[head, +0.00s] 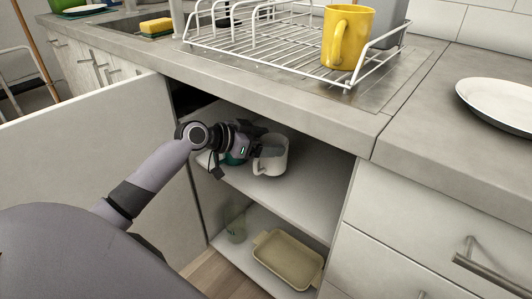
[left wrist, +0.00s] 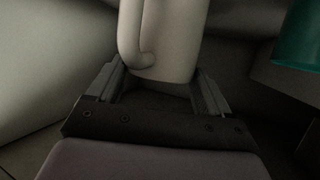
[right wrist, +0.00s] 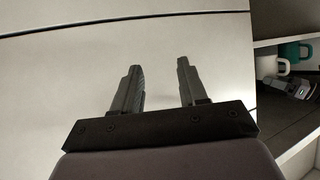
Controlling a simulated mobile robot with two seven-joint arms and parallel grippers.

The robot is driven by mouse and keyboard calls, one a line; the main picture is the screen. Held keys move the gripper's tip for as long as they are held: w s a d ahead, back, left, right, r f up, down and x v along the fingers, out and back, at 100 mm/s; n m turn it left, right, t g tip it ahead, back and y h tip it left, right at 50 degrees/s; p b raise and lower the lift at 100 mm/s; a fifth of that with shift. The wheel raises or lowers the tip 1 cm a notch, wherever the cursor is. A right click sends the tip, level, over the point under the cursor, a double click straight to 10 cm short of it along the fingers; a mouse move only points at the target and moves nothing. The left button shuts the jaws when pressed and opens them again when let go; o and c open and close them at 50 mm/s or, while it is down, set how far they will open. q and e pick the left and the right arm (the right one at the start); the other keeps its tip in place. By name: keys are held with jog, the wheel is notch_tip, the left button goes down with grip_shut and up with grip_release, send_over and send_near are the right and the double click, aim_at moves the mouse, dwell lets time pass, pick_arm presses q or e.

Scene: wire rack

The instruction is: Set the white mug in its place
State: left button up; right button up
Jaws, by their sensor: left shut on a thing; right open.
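The white mug (head: 272,160) is inside the open cabinet under the counter, at the upper shelf (head: 290,195). My left gripper (head: 255,150) reaches into the cabinet and is shut on the mug. My right gripper (right wrist: 160,80) is open and empty in front of a pale cabinet front.
A yellow mug (head: 347,38) stands in the wire rack (head: 270,48) on the counter. The open cabinet door (head: 90,150) is at the left. A glass (head: 235,224) and a beige baking dish (head: 287,260) are on the lower level. A white plate (head: 497,104) lies on the right counter.

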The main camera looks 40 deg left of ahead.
aim_at(276, 166)
pick_arm(q)
notch_tip(276, 166, down, 3)
jog(key=shift+b, duration=0.65)
jog(key=shift+f, duration=0.3)
jog(key=shift+r, duration=0.1)
jog(key=o, duration=1.5)
jog(key=shift+o, duration=0.2)
pick_arm(e)
jog(key=shift+w+a+f+y, duration=0.1)
jog(key=shift+w+a+y, duration=0.25)
jog(key=shift+a, duration=0.25)
